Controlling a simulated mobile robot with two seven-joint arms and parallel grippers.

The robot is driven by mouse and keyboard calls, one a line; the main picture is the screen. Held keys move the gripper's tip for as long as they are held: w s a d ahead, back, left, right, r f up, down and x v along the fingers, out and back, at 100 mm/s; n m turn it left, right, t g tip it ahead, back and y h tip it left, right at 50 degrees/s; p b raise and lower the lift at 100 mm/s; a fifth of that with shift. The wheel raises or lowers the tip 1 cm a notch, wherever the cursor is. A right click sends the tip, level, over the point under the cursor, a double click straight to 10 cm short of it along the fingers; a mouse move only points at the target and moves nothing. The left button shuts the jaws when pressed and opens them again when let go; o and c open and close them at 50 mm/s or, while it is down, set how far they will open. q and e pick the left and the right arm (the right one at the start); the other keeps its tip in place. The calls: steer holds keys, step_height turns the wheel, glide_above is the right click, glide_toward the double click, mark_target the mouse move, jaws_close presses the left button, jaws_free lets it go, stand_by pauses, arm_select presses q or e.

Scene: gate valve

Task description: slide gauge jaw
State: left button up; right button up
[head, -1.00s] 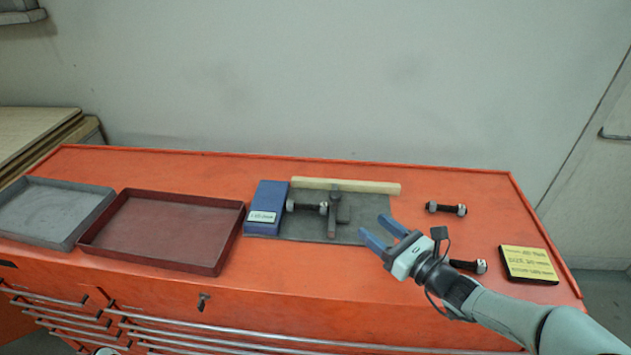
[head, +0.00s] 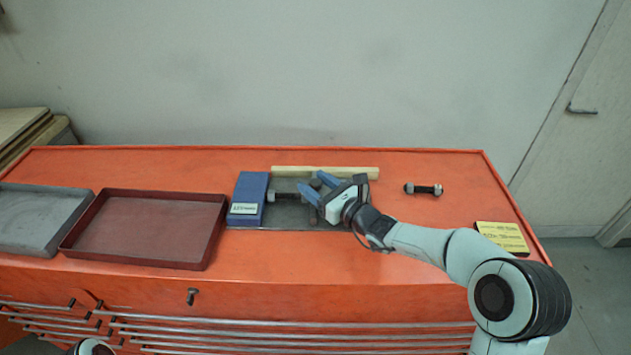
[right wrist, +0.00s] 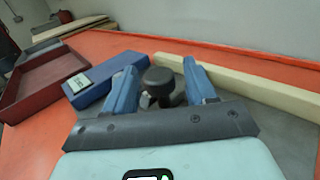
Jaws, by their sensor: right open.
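The gauge has a grey base plate (head: 262,222), a blue block (head: 249,195) with a label at its left end and a cream rail (head: 355,173) along the back. A dark bolt (head: 284,197) lies just right of the block. The grey sliding jaw is mostly hidden by my right gripper (head: 315,185) in the head view. In the right wrist view, the jaw's dark round knob (right wrist: 158,82) stands between the two blue fingers of my right gripper (right wrist: 160,72), which are open on either side of it. I cannot tell whether they touch it. My left gripper is not in view.
A dark red tray (head: 75,250) and a grey tray (head: 35,250) stand left of the gauge on the orange cabinet top (head: 400,265). Another bolt (head: 424,189) lies to the right, behind my arm. A yellow label plate (head: 503,237) lies at the right end.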

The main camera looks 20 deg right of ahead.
steer(key=shift+w+a, duration=0.15)
jaws_close()
steer(key=d, duration=0.2)
steer(key=s+d, duration=0.1)
steer(key=d, duration=0.2)
steer(key=s+d, duration=0.1)
steer(key=d, duration=0.2)
jaws_free()
steer(key=shift+s+d, duration=0.1)
steer(key=shift+s, duration=0.05)
